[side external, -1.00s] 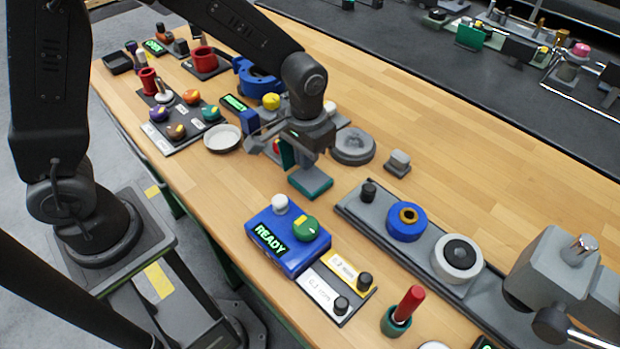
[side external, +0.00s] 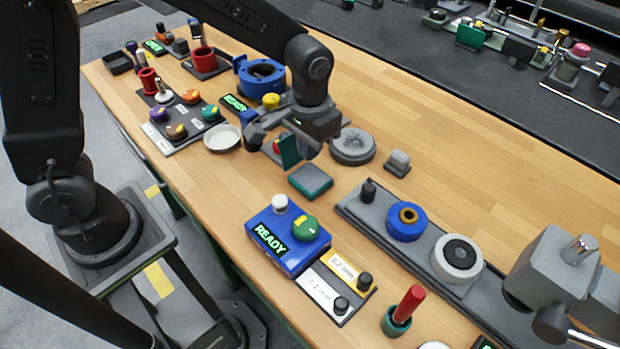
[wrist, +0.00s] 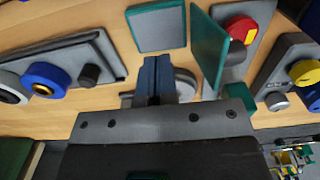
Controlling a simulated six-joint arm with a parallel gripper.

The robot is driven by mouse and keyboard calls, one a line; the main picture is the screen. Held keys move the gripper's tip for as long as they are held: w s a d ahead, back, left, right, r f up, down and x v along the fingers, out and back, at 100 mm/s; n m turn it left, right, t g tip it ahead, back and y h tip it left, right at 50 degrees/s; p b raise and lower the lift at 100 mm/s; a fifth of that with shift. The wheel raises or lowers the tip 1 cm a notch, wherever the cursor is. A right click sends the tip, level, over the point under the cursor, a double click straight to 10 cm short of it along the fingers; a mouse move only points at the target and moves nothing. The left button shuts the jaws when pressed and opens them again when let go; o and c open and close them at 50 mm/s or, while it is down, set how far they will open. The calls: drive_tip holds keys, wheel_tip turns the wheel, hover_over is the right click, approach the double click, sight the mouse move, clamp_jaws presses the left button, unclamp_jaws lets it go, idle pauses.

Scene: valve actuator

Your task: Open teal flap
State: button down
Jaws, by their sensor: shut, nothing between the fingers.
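A teal flap (side external: 290,151) stands upright beside a low grey-topped block with teal edges (side external: 311,181). In the wrist view the flap (wrist: 208,48) stands on edge to the right of the block (wrist: 157,27), with a narrow gap showing between them. I cannot tell whether a hinge joins them. My gripper (wrist: 155,78) is shut and empty. Its blue-grey fingertips are just below the block and left of the flap in the wrist view, apart from the flap. In the side view my gripper body (side external: 312,128) is above and behind the flap, and its fingertips are hard to make out.
A round grey disc (side external: 353,146) and a small grey block (side external: 398,162) stand to the right. A blue READY box (side external: 287,240) is in front. A red knob with yellow (wrist: 240,29) is close behind the flap in the wrist view. Wood is clear between block and READY box.

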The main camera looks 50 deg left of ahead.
drive_tip(key=shift+r, duration=2.45)
drive_tip(key=s+a+r+t, duration=0.2)
drive_tip(key=s+a+r, duration=0.2)
drive_tip(key=s, duration=0.4)
drive_tip(key=s+a+r+t, duration=0.3)
drive_tip(key=s+a+r, duration=0.2)
drive_tip(key=s+a, duration=0.1)
drive_tip(key=shift+s+t, duration=0.3)
drive_tip(key=shift+s, duration=0.55)
